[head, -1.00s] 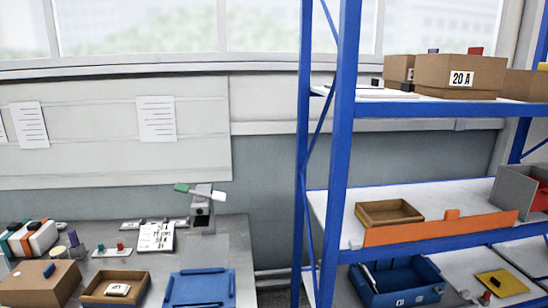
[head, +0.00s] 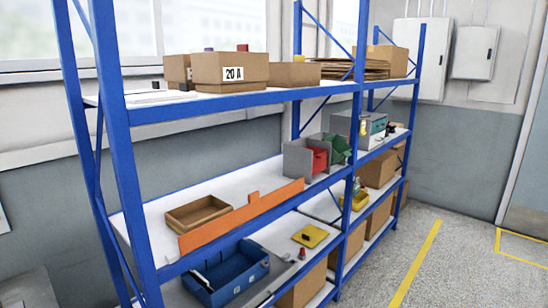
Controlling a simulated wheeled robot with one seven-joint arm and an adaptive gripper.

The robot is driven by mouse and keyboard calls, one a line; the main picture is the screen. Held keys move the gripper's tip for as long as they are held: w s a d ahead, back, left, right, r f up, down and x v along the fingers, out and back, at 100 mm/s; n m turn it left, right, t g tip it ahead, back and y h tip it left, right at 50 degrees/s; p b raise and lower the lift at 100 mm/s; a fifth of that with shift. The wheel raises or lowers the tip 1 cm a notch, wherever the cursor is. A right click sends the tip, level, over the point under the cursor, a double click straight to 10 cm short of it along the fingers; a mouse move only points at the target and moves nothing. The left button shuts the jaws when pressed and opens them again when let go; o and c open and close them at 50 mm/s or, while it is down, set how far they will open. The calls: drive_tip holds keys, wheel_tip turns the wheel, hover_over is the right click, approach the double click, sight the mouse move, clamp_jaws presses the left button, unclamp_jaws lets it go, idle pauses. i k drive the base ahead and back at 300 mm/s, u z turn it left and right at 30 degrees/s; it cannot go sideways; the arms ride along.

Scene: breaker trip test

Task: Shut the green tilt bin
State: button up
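The green tilt bin (head: 340,147) is on the middle shelf of the blue rack, right of centre in the head view. It appears tipped outward from a grey bin housing (head: 298,158). A red bin (head: 320,161) sits just left of it in the same housing. The rack's upright partly covers the area right of the green bin. My gripper is not in view.
The blue rack (head: 120,150) fills the middle. An orange board (head: 240,220) and a cardboard tray (head: 197,213) are on the middle shelf. A blue crate (head: 232,272) and a yellow piece (head: 311,236) lie below. Open floor (head: 440,225) is at right.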

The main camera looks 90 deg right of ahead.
sight(341, 150)
drive_tip(key=z, duration=3.25)
drive_tip(key=i, duration=0.5)
drive_tip(key=k, duration=0.6)
drive_tip(key=z, duration=0.8)
drive_tip(key=i, duration=1.2)
drive_tip(key=u, duration=0.5)
drive_tip(key=i, duration=0.5)
drive_tip(key=u, duration=0.5)
